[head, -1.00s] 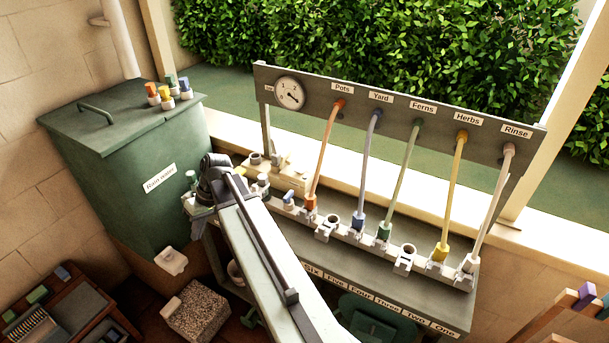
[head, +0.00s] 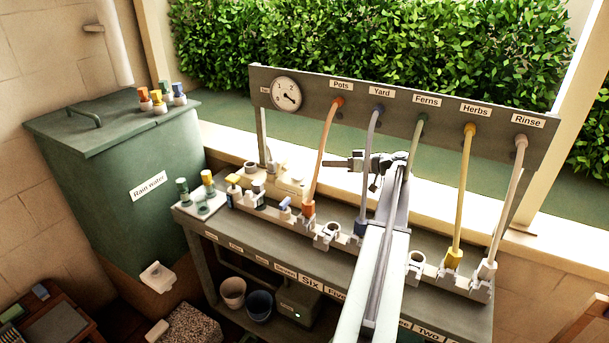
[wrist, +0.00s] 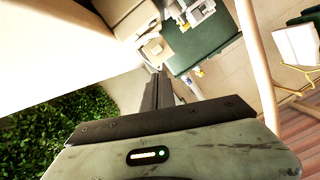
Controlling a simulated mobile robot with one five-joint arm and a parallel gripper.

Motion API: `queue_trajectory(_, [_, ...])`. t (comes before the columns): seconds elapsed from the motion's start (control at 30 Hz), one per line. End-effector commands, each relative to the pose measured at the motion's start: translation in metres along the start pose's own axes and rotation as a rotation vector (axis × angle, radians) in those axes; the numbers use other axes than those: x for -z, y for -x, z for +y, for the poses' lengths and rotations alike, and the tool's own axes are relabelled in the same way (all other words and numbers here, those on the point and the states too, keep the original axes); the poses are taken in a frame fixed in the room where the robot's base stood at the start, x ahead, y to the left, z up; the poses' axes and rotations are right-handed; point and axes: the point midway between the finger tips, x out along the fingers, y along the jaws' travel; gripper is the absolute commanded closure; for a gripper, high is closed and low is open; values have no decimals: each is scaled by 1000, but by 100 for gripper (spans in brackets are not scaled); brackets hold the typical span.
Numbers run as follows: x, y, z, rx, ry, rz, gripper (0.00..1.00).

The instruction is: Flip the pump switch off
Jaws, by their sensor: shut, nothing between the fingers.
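My gripper (head: 328,163) is shut and empty. In the head view it points left, above the bench near the orange and blue hoses. A beige box (head: 292,187) stands on the bench behind the row of fittings, below and left of my gripper. A cream box also shows at the top of the wrist view (wrist: 128,14), beyond my fingertips (wrist: 155,77). I cannot make out for sure which part is the pump switch. A dark box with a small green light (head: 290,302) sits under the bench; its front is small and partly shaded.
Coloured hoses hang from the labelled panel (head: 400,108) down to the fittings, including the orange hose (head: 323,150) and blue hose (head: 368,165). A gauge (head: 286,95) is on the panel's left. A green rain water tank (head: 120,190) stands left of the bench.

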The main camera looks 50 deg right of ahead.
Motion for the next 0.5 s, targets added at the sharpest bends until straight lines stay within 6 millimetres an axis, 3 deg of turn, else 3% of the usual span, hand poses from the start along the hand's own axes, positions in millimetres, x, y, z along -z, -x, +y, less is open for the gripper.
queue_trajectory(0.17, [-2, -18, 0, 2, 0, -2, 100])
queue_trajectory(0.5, [-3, -92, 0, 4, 0, -3, 100])
